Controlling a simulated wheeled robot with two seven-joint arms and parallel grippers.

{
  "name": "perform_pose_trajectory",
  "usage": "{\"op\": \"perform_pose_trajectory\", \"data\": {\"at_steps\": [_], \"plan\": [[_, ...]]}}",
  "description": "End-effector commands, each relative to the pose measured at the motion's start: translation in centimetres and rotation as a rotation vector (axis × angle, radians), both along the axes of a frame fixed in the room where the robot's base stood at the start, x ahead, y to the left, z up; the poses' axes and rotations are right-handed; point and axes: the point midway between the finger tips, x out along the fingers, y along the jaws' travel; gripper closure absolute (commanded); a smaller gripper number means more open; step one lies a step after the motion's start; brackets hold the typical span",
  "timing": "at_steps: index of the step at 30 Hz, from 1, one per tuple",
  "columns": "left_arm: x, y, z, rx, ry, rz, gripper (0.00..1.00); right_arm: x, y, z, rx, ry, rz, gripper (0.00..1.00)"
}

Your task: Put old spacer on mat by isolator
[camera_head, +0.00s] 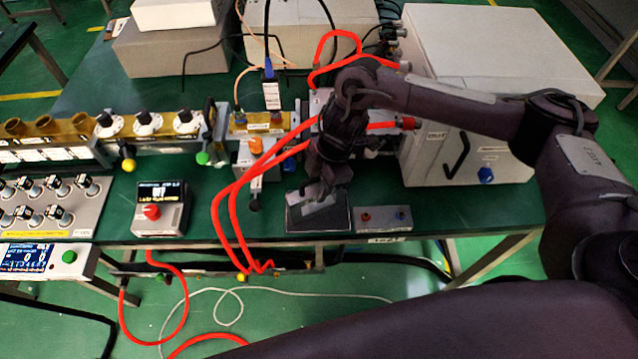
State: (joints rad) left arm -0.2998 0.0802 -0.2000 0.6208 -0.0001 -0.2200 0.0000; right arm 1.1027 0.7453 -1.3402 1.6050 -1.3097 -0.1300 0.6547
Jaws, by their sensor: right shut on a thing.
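The mat (318,222) is a small dark grey pad with a lighter edge near the table's front edge. My right gripper (320,196) points down over it and is shut on a small piece, taken to be the old spacer. The piece is mostly hidden by the fingers, and I cannot tell whether it touches the mat. The isolator appears to be part of the metal waveguide line behind my right wrist, which hides much of it. My left gripper is not in view.
Red hoses (228,205) loop over the table's front edge left of the mat. A small box with a display (160,208) stands farther left. A grey block with two terminals (382,219) is just right of the mat. A large white cabinet (475,150) stands at right.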

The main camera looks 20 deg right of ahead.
Motion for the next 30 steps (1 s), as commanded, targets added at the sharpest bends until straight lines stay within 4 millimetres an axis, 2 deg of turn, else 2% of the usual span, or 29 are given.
{"op": "perform_pose_trajectory", "data": {"at_steps": [7,8,13,23,26,30], "plan": [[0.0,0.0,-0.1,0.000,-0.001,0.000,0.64,0.1,0.1,0.0,0.003,-0.003,0.000,1.00],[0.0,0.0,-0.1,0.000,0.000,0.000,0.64,0.0,0.0,-0.2,0.001,0.000,0.000,0.72],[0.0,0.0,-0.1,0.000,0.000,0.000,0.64,0.0,0.0,-0.2,0.001,0.001,0.000,0.51],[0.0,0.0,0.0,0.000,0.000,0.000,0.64,0.0,0.0,0.2,0.001,-0.001,0.000,0.51],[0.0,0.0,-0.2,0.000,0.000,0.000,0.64,0.1,-0.3,1.2,0.003,-0.003,-0.001,0.51],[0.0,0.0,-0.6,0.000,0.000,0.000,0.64,0.3,-1.0,3.8,0.002,-0.005,0.000,0.51]]}}
